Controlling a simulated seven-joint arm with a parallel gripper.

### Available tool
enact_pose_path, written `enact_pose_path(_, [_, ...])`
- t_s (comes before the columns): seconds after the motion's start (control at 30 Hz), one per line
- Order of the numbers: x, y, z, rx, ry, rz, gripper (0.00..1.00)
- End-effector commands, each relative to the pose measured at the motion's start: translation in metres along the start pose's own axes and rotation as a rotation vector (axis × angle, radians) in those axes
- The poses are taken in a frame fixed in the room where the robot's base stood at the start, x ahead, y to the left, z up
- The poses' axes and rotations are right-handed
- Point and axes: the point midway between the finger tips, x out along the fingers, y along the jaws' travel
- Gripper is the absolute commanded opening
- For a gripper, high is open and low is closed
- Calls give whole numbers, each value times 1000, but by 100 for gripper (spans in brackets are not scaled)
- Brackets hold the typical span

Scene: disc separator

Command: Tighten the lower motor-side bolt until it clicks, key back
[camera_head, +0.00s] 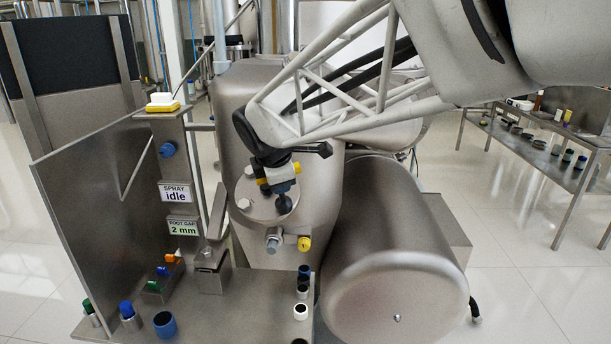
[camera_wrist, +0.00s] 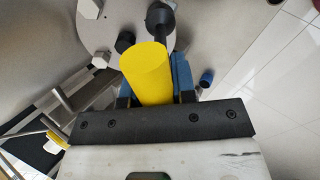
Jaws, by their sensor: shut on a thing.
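My gripper (camera_head: 280,185) is in front of the round flange plate (camera_head: 252,208) on the steel housing. In the wrist view its blue fingers (camera_wrist: 155,85) are shut on the yellow handle (camera_wrist: 147,72) of the key. A dark shaft and round black end (camera_wrist: 160,16) lie beyond the handle, over the plate (camera_wrist: 205,20). A second black knob (camera_wrist: 125,42) sits beside it. Pale hex bolt heads show on the plate, one at its left edge (camera_wrist: 100,60). I cannot tell whether the key is seated on a bolt. The large motor-like drum (camera_head: 395,270) is at right.
A grey fitting (camera_head: 273,241) and a yellow-capped one (camera_head: 304,243) stick out below the plate. A steel bench (camera_head: 235,318) with colored knobs and cups is in front. Signs read "SPRAY idle" (camera_head: 174,193) and "FOOT GAP 2 mm" (camera_head: 183,226). A shelf table (camera_head: 535,150) stands at right.

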Motion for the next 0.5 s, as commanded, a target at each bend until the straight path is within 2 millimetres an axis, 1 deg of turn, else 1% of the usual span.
enact_pose_path(0.23, [0, 0, 0, 59, 0, 0, 0])
enact_pose_path(0.5, [1, 0, 0, 256, -1, -2, 0])
